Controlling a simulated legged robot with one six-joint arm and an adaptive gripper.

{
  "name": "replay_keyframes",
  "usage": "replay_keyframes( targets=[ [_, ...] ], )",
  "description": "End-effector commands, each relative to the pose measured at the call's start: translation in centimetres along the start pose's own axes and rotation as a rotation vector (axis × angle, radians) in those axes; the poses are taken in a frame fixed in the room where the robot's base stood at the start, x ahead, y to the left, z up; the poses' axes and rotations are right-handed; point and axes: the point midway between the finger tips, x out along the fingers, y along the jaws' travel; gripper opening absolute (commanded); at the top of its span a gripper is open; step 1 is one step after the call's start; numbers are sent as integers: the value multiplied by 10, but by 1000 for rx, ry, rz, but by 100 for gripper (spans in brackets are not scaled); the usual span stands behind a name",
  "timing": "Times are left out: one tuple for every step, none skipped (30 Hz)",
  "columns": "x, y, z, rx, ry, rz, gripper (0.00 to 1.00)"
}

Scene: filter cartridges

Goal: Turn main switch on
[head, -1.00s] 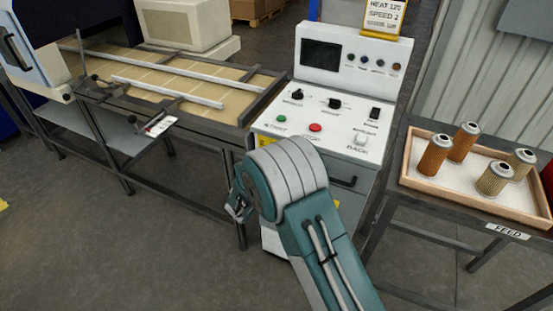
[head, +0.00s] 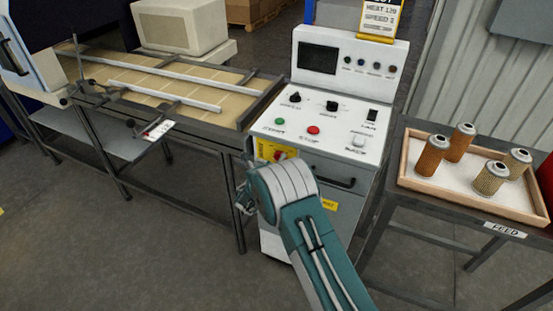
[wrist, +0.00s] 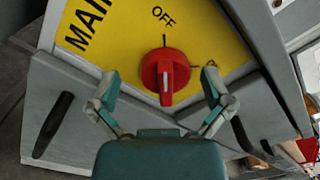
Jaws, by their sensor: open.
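The main switch is a red rotary knob (wrist: 166,76) on a yellow plate (wrist: 120,40) marked MAIN and OFF. A second label right of the knob is partly hidden. The knob's white line is upright in the wrist view, towards OFF. In the head view the red knob (head: 281,155) and yellow plate (head: 264,150) show on the cabinet front, partly behind my arm. My gripper (wrist: 157,86) is open, one finger on each side of the knob, apparently not touching it. In the head view my gripper (head: 243,190) is left of my teal wrist, its fingertips hard to see.
The white control panel (head: 325,125) with knobs and buttons is above the switch. A conveyor table (head: 190,85) stands left, and a feed tray (head: 470,198) with several filter cartridges (head: 433,155) stands right. A cabinet handle (head: 335,180) juts out beside my arm.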

Motion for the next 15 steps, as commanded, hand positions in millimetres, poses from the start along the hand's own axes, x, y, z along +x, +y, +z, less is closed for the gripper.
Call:
replay_keyframes(
  targets=[
    [4, -1, -1, 0, 1, -2, 100],
    [5, -1, -1, 0, 1, -2, 100],
    [6, -2, -1, 1, 1, -2, 100],
    [7, -2, -1, 1, 1, -2, 100],
    [7, -2, -1, 1, 1, -2, 100],
    [7, -2, -1, 1, 1, -1, 100],
    [7, -2, -1, 1, 1, -1, 100],
    [7, -2, -1, 1, 1, -1, 100],
    [7, -2, 0, 1, 1, -1, 100],
    [7, -2, 0, 1, 1, -1, 100],
    [7, -1, 0, 1, 1, -1, 91],
    [7, -1, 0, 1, 1, -1, 73],
    [7, -1, 0, 1, 1, -1, 60],
    [7, -1, 0, 0, 1, -1, 46],
    [7, -1, 0, 0, 0, -1, 29]
  ],
)
